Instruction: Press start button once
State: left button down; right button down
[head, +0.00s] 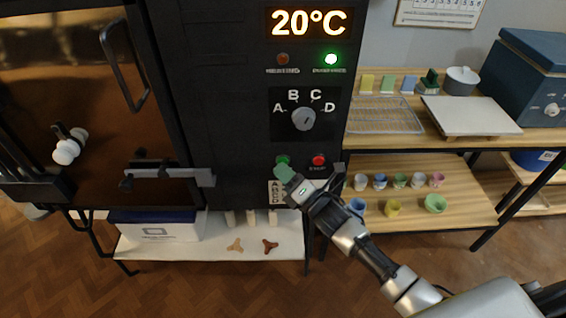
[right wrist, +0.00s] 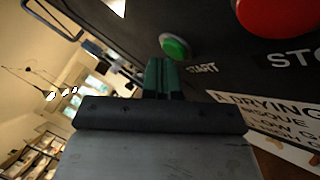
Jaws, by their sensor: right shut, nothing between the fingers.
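The green start button (head: 283,160) sits low on the black kiln control panel (head: 240,90), left of the red stop button (head: 319,160). My right gripper (head: 284,173) is shut and empty, its green fingertips just below the start button. In the right wrist view the start button (right wrist: 175,47) shows close beyond the shut fingertips (right wrist: 160,65), slightly to their right, with its START label beside it. I cannot tell whether the fingertips touch it. The stop button (right wrist: 275,12) is partly cut off at the upper right. My left gripper is not in view.
The display (head: 309,22) reads 20°C, and a green lamp (head: 331,59) is lit. A selector knob (head: 303,119) is above the buttons. A drying placard (right wrist: 270,120) is below them. Shelves (head: 460,210) with several small cups stand at right.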

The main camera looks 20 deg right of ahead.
dwell(0.5)
jog(key=shift+s+a, duration=0.2)
jog(key=shift+s, duration=0.5)
jog(key=shift+p, duration=0.3)
jog(key=s, duration=0.2)
jog(key=s+a+p, duration=0.1)
jog(key=s, duration=0.2)
jog(key=shift+a, duration=0.2)
jog(key=shift+w, duration=0.1)
